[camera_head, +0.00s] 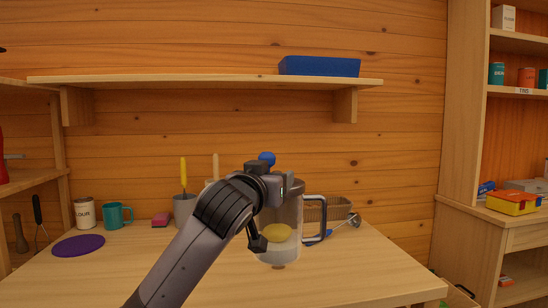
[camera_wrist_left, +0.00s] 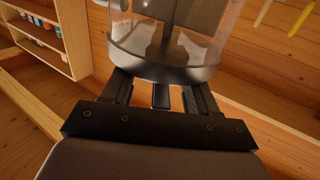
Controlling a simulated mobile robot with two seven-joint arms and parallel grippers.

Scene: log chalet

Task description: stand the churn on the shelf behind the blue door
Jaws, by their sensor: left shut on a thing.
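The churn (camera_head: 289,215) is a clear glass jar with a dark lid, a blue knob on top, a dark side handle and something yellow inside. It is upright over the worktop in the head view. My left gripper (camera_head: 268,186) is shut on the churn at its upper part. In the left wrist view, the churn's grey rim and glass (camera_wrist_left: 165,60) sit at the fingers (camera_wrist_left: 160,92). Whether the churn's bottom touches the worktop I cannot tell. No blue door shows in either view. My right gripper is not in view.
A wall shelf (camera_head: 200,82) carries a blue box (camera_head: 320,66). An open cabinet (camera_head: 467,130) stands at right.

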